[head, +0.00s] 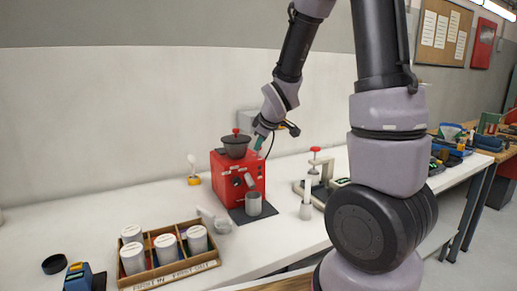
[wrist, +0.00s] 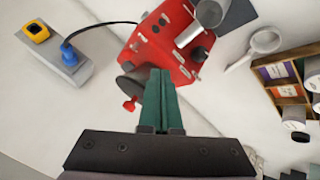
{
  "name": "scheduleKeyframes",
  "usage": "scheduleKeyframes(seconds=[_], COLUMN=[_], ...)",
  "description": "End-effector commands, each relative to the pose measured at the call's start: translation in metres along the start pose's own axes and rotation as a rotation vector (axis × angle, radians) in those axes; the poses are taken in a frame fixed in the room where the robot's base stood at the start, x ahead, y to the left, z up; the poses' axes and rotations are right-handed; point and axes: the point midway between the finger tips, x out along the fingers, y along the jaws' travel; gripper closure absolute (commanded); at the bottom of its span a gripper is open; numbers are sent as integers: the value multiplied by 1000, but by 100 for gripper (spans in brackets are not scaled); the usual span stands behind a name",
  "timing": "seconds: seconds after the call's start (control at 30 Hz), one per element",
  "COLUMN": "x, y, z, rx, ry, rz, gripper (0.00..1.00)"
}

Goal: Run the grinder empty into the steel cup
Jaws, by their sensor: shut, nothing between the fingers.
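The red grinder (head: 238,180) stands on the white bench with a dark hopper and red-knobbed lid (head: 236,146) on top. The steel cup (head: 253,204) stands upright on a dark mat in front of it, below the metal spout. My gripper (head: 258,143) is behind and right of the hopper, with teal fingers shut and empty. In the wrist view the shut fingers (wrist: 161,74) point at the grinder's red body (wrist: 165,45), beside the hopper. I cannot tell whether they touch it. The cup (wrist: 209,12) shows at the top edge. The cup's contents are not visible.
A wooden tray (head: 170,276) with several white canisters is at the front left. A white scoop-like item (head: 214,219) lies between tray and grinder. A press-like stand with red knob (head: 315,165) is to the right. A grey box with blue plug (wrist: 68,62) is near the grinder.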

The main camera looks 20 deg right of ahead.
Motion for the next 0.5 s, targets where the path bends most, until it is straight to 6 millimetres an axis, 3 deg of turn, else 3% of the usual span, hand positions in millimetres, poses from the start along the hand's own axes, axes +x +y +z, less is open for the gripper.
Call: scheduleKeyframes(seconds=[0.33, 0.5], x=[58, 64], y=[-1, 20], z=[2, 0], rx=[1, 5], ry=[-3, 0], rz=[-3, 2], gripper=[100, 100])
